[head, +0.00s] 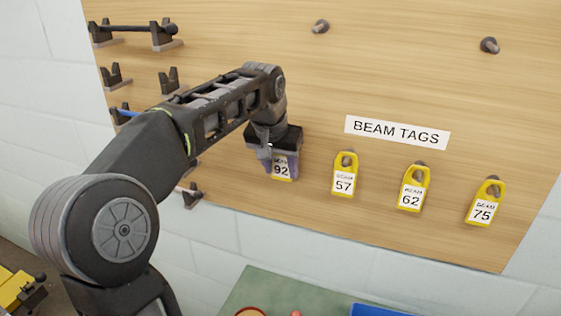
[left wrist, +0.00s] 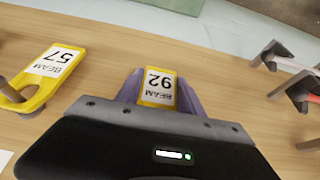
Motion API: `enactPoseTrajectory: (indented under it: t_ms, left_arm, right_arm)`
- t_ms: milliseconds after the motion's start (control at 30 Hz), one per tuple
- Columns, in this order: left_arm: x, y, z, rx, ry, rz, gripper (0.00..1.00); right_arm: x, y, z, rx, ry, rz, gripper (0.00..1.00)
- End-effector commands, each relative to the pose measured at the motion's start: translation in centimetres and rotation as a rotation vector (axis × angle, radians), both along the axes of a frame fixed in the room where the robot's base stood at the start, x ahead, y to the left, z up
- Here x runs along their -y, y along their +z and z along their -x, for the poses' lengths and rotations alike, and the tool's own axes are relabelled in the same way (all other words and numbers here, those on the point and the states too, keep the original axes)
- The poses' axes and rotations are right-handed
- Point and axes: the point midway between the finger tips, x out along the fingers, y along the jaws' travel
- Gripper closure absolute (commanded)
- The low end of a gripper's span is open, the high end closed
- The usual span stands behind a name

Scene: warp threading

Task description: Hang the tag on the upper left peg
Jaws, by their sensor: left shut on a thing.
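The yellow tag marked BEAM 92 (head: 283,167) is in front of the wooden board, left of the row of hanging tags. My left gripper (head: 282,164) is shut on it, with a finger on either side. In the left wrist view the tag (left wrist: 159,87) sits between the purple fingers (left wrist: 158,92); its upper part is hidden by the gripper body. I cannot tell whether it still touches a peg. The upper left peg (head: 320,27) is bare, high on the board. Another bare peg (head: 489,45) is at the upper right. My right gripper is not in view.
Yellow tags 57 (head: 344,174), 62 (head: 412,189) and 75 (head: 484,203) hang on lower pegs. The BEAM TAGS label (head: 397,132) is above them. Dark brackets (head: 165,37) line the board's left side. The board between label and upper pegs is clear.

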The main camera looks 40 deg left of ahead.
Motion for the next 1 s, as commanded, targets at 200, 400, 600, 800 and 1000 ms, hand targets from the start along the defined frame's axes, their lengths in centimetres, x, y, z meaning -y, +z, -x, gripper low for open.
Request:
enactPoseTrajectory:
  t_ms: [200, 400, 600, 800, 1000]
  left_arm:
    - [0.01, -0.13, 0.02, 0.000, 0.000, 0.000, 0.94]
    - [0.03, -0.54, 0.03, 0.000, -0.001, 0.000, 0.53]
    - [0.02, -0.50, 0.04, 0.000, 0.000, 0.000, 0.37]
    - [0.02, -0.51, 0.04, 0.000, 0.000, 0.000, 0.34]
    - [-0.06, -0.50, 0.07, -0.001, 0.001, 0.000, 0.34]
  right_arm:
    - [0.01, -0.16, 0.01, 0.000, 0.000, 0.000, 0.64]
    - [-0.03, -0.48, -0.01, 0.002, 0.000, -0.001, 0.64]
    - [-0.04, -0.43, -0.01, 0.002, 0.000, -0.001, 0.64]
    - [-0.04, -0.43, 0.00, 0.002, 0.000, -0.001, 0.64]
    - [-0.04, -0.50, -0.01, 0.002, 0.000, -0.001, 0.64]
